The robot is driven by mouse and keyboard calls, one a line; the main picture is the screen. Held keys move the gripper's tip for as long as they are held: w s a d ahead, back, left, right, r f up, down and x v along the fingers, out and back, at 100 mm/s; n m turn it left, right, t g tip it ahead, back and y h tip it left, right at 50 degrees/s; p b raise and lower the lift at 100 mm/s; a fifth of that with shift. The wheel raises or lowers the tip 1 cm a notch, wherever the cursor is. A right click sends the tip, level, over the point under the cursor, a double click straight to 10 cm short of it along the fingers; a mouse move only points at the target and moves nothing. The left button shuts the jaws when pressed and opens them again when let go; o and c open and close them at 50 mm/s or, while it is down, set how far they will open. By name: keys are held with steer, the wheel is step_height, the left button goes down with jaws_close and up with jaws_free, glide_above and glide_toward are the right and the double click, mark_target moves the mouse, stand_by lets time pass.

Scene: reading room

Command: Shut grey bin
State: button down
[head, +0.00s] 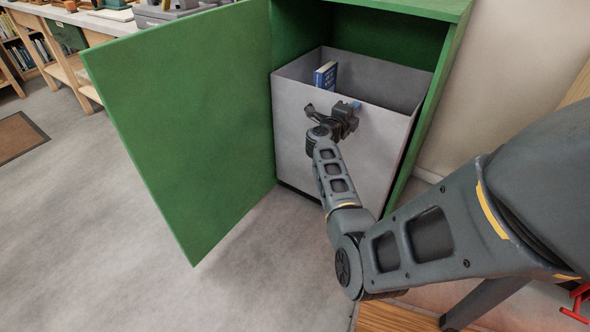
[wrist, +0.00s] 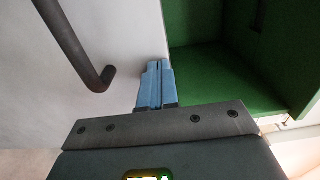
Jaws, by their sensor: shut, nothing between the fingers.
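The grey bin (head: 300,135) is an open-topped box in the lower part of a green cabinet (head: 455,45). Its inside shows from above; I cannot tell exactly how far its front stands out. A blue book (head: 326,75) stands upright in it. A dark bar handle (head: 312,108) is on its front, partly hidden by my gripper, and shows in the wrist view (wrist: 75,45). My gripper (head: 354,104) is shut and empty at the bin's upper front. In the wrist view its blue fingertips (wrist: 155,68) are close to the pale front, right of the handle; contact is unclear.
The green cabinet door (head: 180,120) stands wide open to the left. The floor (head: 90,230) left of it is clear. A pale wall (head: 520,70) is close on the right. A bench (head: 110,25) with boxes stands at the back left.

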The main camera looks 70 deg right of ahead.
steer(key=b+x, duration=0.4)
steer(key=x, duration=0.7)
steer(key=shift+d, duration=0.3)
steer(key=shift+s+d+r, duration=0.1)
steer(key=shift+s+r, duration=0.1)
steer(key=shift+s, duration=0.05)
